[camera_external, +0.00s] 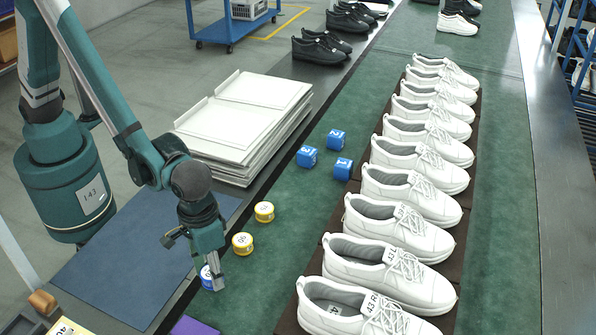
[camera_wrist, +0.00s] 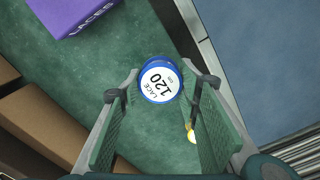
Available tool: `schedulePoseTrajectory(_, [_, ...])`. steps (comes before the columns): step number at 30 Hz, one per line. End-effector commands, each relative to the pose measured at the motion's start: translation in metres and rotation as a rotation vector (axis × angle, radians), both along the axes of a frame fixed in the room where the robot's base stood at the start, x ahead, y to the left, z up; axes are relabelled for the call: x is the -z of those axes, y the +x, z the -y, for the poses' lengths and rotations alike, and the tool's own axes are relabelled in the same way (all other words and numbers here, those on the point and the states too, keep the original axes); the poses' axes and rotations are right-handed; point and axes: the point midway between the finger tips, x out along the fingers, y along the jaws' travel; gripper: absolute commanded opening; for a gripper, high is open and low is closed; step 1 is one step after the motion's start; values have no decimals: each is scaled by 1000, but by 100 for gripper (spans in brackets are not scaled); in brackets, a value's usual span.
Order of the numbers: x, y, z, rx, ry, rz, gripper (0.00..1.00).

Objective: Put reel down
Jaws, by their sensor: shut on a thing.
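A blue reel with a white face marked "LACE 120 cm" (camera_wrist: 160,80) is between the fingertips of my gripper (camera_wrist: 158,88) in the wrist view. The same reel shows in the external view (camera_external: 206,273), partly hidden by my gripper (camera_external: 215,281). My gripper points down over the green belt (camera_external: 262,282), near its left edge, and is shut on the reel. I cannot tell whether the reel's underside touches the belt. Two yellow reels with white faces, one nearer (camera_external: 242,244) and one farther (camera_external: 264,212), lie on the belt beyond my gripper.
A row of white shoes (camera_external: 390,273) stands on brown boxes to the right. Several blue numbered cubes (camera_external: 307,157) sit farther back. A purple laces box (camera_wrist: 72,14) lies near the reel. A stack of white trays (camera_external: 235,127) and a blue mat (camera_external: 130,265) are left.

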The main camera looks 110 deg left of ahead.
Motion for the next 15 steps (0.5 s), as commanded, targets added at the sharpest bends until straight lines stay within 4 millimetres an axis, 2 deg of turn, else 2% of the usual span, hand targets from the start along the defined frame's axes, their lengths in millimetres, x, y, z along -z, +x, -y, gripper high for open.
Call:
schedulePoseTrajectory(9, [1,0,0,0,0,0,22])
schedulePoseTrajectory(15, [18,0,0,0,0,0,22])
